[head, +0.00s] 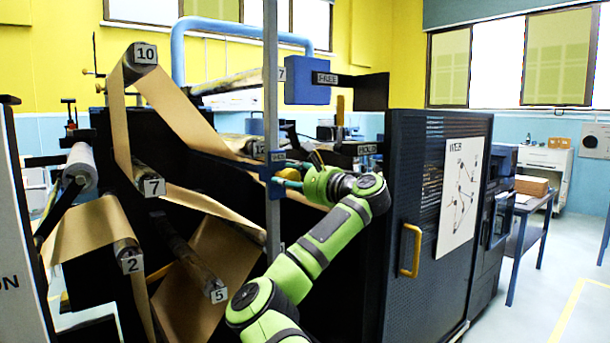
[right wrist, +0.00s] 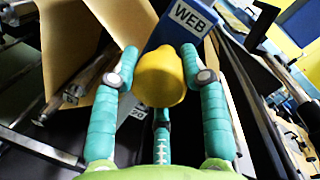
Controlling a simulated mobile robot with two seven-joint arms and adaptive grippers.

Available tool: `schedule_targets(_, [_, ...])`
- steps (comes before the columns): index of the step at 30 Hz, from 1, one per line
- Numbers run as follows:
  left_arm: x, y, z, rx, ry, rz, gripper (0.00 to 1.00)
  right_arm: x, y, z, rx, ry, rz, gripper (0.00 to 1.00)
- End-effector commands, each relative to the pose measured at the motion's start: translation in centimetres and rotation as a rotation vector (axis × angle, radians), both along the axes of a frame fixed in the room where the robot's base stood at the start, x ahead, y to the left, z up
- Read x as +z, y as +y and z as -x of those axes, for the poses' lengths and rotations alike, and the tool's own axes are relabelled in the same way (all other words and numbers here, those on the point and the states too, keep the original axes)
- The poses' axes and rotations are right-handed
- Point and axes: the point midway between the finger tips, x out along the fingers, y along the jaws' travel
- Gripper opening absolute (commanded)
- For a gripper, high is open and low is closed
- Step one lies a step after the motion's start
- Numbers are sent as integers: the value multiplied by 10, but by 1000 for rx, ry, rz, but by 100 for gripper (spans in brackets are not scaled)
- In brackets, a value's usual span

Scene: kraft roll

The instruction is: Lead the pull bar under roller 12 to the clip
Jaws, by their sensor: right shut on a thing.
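My right gripper (head: 290,180) is at the blue block marked WEB (head: 274,172), which sits on an upright grey bar (head: 271,90); I take this as the pull bar. In the right wrist view my right gripper (right wrist: 160,70) has its fingers around a yellow knob (right wrist: 160,80) in front of the WEB block (right wrist: 185,28). Roller 12's label (head: 259,149) shows just left of and above the block; most of that roller is hidden. Labels FREE (head: 327,79) and HOLD (head: 370,149) are to the right; I cannot make out the clip. My left gripper is out of view.
Brown paper (head: 180,110) runs over roller 10 (head: 143,60) and down right towards roller 12. A dark cabinet (head: 425,260) with a yellow handle (head: 410,250) stands close right of my arm.

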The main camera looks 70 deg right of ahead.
Motion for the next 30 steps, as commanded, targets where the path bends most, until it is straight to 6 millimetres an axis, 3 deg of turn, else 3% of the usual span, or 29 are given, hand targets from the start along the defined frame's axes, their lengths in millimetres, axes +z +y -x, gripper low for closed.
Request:
schedule_targets(21, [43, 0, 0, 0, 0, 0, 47, 10, -98, 61, -3, -2, -1, 0])
schedule_targets(30, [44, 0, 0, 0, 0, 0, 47, 8, -106, 67, -9, -3, 6, 0])
